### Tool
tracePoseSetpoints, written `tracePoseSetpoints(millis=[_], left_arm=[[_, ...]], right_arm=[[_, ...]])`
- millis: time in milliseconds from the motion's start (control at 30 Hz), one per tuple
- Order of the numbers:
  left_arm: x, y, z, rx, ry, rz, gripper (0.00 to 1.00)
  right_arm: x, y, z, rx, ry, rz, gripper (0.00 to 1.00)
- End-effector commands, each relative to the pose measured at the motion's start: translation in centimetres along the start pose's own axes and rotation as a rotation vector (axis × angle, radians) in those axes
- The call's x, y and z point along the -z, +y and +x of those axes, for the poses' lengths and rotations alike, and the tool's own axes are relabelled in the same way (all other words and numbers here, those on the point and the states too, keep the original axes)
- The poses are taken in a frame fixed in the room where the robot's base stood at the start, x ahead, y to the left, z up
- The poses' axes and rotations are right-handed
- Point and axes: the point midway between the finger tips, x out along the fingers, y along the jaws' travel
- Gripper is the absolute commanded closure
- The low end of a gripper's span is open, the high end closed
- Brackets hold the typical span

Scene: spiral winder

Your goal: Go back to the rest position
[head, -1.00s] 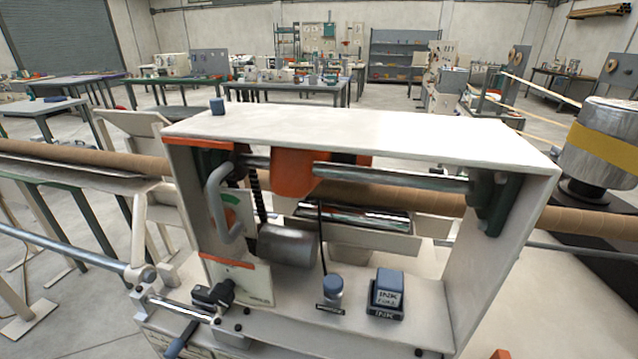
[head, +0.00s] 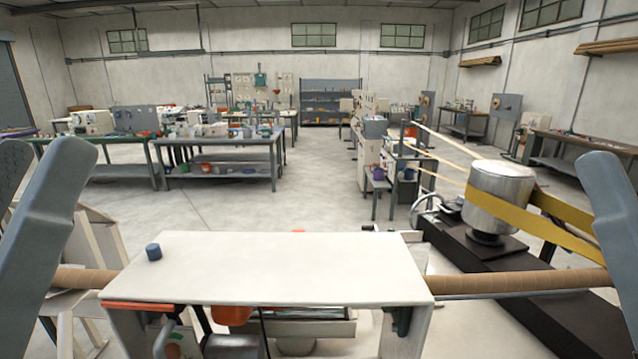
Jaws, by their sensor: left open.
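My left gripper (head: 44,160) stands raised at the left edge of the head view, with two grey fingers spread apart and nothing between them. My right gripper (head: 605,190) shows only as one grey finger at the right edge, so its opening cannot be judged. Between them, lower down, is the spiral winder's white housing (head: 275,268), with a small blue cap (head: 153,251) on its top. A brown cardboard tube (head: 520,281) runs out of the housing on both sides. The inside of the housing is mostly cut off by the lower frame edge.
A metal drum (head: 500,195) with a yellow belt (head: 540,228) stands at the right on a dark base. Workbenches (head: 220,143) with parts and shelving (head: 332,100) are farther back. Open concrete floor (head: 300,205) lies behind the winder.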

Motion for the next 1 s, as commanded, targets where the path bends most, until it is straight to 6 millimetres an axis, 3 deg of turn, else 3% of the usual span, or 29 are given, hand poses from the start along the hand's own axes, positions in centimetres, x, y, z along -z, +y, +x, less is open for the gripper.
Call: tracePoseSetpoints(millis=[67,100,367,800,1000], left_arm=[[0.3,-2.9,-0.9,0.134,-0.011,0.216,0.27],[1.4,-2.9,0.8,0.14,-0.028,0.272,0.27],[8.3,-2.1,9.2,0.134,-0.029,0.257,0.27],[21.8,-0.8,25.1,0.134,-0.031,0.255,0.27],[24.4,-0.5,28.2,0.134,-0.031,0.255,0.27]], right_arm=[[-0.2,0.0,-0.1,0.0,-0.001,0.0,0.5],[1.2,0.0,1.4,0.0,-0.003,0.0,0.5],[8.8,0.0,9.5,0.0,0.0,0.0,0.5],[23.0,0.1,25.0,0.0,0.0,0.0,0.5],[25.8,0.1,28.0,0.0,0.0,0.0,0.5]])
